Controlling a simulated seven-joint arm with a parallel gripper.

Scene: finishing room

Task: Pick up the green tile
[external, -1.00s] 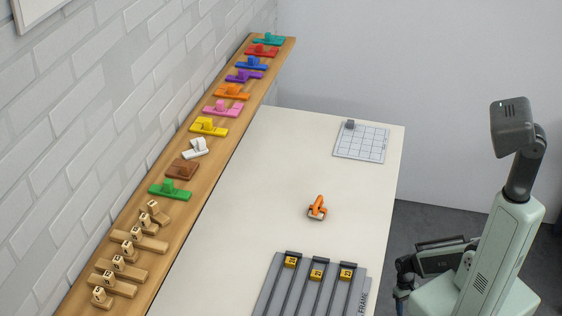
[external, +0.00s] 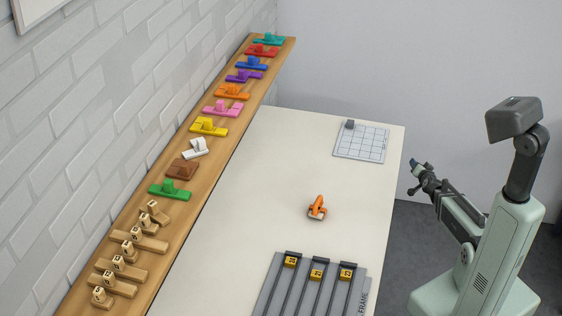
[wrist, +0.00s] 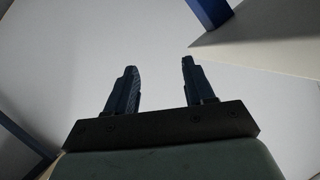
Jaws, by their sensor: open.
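The green tile (external: 170,191) lies on the wooden shelf along the brick wall, with a raised green knob on it. It sits between the brown tile and the wooden lettered pieces. My gripper (external: 415,163) is raised just off the right edge of the table, far from the green tile. In the wrist view my gripper (wrist: 157,80) has its two dark fingers apart with nothing between them. The green tile does not show in the wrist view.
Other coloured tiles, such as brown (external: 182,169) and white (external: 195,148), line the shelf (external: 150,235). The white table (external: 250,205) holds an orange tool (external: 317,207), a grid plate (external: 361,144) and a grey slotted frame (external: 282,288). Much of the table is clear.

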